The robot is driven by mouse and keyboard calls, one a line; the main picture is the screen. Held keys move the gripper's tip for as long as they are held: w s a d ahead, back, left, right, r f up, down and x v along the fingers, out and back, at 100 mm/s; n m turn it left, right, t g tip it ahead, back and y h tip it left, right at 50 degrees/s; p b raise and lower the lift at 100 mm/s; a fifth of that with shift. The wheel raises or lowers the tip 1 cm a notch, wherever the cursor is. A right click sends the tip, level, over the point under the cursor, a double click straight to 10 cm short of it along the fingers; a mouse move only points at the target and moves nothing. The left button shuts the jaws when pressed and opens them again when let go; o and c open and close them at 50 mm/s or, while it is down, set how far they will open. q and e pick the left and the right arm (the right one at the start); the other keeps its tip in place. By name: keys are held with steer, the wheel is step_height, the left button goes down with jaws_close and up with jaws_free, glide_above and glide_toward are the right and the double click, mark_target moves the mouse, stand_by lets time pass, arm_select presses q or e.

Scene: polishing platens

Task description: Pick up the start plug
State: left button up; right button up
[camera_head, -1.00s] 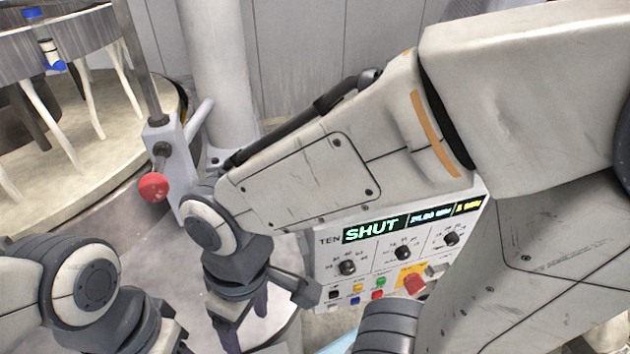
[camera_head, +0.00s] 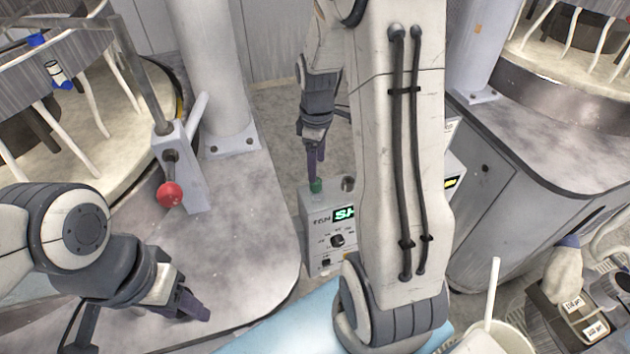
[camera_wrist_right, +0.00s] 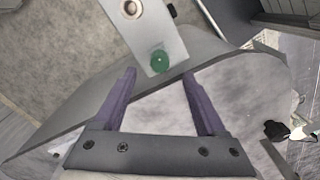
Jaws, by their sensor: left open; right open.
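The start plug appears to be the green plug (camera_head: 316,186) standing on the top corner of the pale control box (camera_head: 317,255). In the right wrist view the green plug (camera_wrist_right: 158,61) sits near the end of the box's top face (camera_wrist_right: 146,32). My right gripper (camera_head: 314,172) points down just above it. In the wrist view my right gripper (camera_wrist_right: 158,74) is open and empty, with the plug between and slightly beyond its fingertips. My right arm hides much of the box. My left gripper (camera_head: 196,308) is open and empty at lower left.
A lever with a red ball (camera_head: 170,195) and a column (camera_head: 215,80) stand at left. A round metal socket (camera_head: 348,184) is beside the plug. A white bucket (camera_head: 490,342) and dark tray (camera_head: 560,325) are at lower right.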

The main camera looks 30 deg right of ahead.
mark_target(316, 188)
steer(key=shift+f, duration=0.85)
step_height(316, 188, down, 5)
steer(key=shift+a+r+p, duration=0.1)
steer(key=shift+r+p, duration=0.05)
steer(key=shift+p, duration=0.9)
steer(key=shift+w+f, duration=0.1)
steer(key=shift+f, duration=0.2)
jaws_close()
